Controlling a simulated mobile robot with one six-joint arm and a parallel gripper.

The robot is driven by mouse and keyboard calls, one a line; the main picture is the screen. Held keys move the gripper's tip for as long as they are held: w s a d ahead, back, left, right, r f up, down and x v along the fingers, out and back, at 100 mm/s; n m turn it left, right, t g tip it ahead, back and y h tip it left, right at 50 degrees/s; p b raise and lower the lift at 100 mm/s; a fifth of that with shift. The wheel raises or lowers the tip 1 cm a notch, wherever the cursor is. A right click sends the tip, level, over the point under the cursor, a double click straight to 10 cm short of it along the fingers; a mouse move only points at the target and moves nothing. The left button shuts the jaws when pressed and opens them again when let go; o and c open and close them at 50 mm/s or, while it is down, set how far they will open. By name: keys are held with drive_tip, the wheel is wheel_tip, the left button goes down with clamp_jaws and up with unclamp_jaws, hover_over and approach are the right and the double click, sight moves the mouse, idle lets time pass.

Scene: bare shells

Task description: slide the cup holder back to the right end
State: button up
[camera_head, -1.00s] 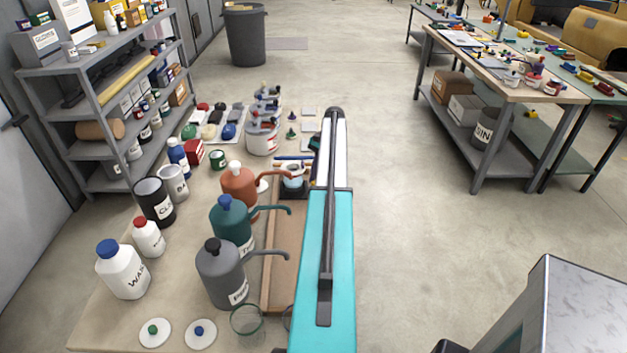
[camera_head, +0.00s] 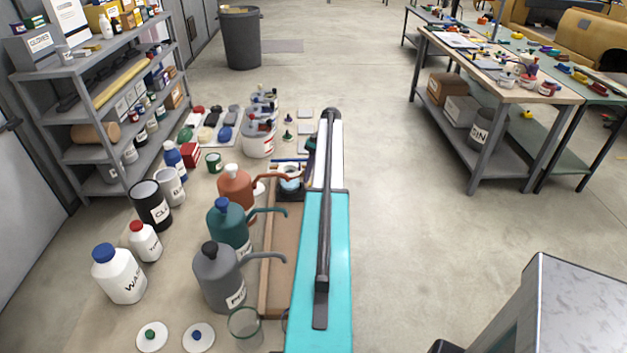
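The cup holder (camera_head: 288,195) is a small dark block at the far end of a long brown track (camera_head: 280,245). A pale cup with a bluish inside (camera_head: 291,180) stands in it. The holder's right side is partly hidden by my teal and white arm, which reaches away from the camera. A dark part that seems to be my gripper (camera_head: 309,158) shows just left of the arm, close beside the cup holder. Its fingers cannot be made out, nor whether they touch the holder.
Orange (camera_head: 235,187), teal (camera_head: 230,226) and grey (camera_head: 218,277) spouted bottles stand left of the track, their spouts reaching over it. An empty glass (camera_head: 245,325) and two knobbed lids are at the near end. Jars and tubs crowd the left. Open floor lies right of my arm.

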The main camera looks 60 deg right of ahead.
drive_tip(key=shift+r+b, duration=0.3)
drive_tip(key=shift+r, duration=0.2)
drive_tip(key=shift+r+b, duration=0.45)
drive_tip(key=shift+r, duration=0.45)
drive_tip(key=shift+s+a+r, duration=0.2)
drive_tip(key=shift+s+a, duration=0.2)
drive_tip(key=shift+a, duration=0.25)
drive_tip(key=s+a+r+b, duration=0.1)
drive_tip(key=s+a+b, duration=0.3)
drive_tip(key=s+a, duration=0.4)
drive_tip(key=shift+a+r, duration=0.25)
drive_tip(key=shift+a, duration=1.8)
